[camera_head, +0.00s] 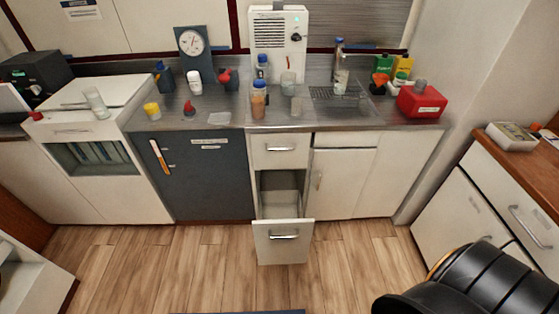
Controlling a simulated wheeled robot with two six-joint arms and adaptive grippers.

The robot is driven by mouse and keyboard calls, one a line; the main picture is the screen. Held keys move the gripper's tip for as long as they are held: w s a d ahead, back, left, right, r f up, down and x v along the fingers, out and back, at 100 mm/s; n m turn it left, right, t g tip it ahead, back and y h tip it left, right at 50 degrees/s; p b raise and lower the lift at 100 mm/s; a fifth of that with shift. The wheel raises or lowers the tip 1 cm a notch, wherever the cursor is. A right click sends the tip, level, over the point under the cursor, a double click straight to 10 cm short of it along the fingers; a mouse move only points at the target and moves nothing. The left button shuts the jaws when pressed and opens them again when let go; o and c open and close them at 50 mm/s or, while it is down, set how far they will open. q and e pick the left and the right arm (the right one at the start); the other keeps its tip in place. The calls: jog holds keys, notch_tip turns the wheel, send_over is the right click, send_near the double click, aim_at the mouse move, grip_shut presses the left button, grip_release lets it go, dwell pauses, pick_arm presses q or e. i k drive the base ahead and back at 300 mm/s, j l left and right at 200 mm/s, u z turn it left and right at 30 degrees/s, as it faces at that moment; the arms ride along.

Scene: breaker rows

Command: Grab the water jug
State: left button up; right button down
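I cannot clearly make out a water jug. On the counter, a small clear vessel (288,83) stands in front of the white panel, and another clear container (341,80) is at the sink below the tap. A red can-like container (421,103) with a grey cap sits at the counter's right end. A clear glass (95,103) stands on the white cabinet at the left. All are too small to tell which, if any, is the jug. Neither of my grippers is in view.
A drawer (283,243) is pulled out below the steel counter (190,121). Bottles and small items crowd the counter back. A black padded seat-like object (490,285) fills the lower right. A wooden-topped cabinet (515,175) is at right. The middle wooden floor (200,260) is clear.

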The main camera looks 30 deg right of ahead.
aim_at(341, 82)
jog(key=z, duration=0.8)
jog(key=u, duration=0.15)
jog(key=i+l+u, duration=0.15)
jog(key=l+u, duration=0.15)
jog(key=i+l+u, duration=0.25)
jog(key=l, duration=0.15)
jog(key=l+u, duration=0.6)
jog(key=l, duration=0.15)
jog(key=i, duration=0.05)
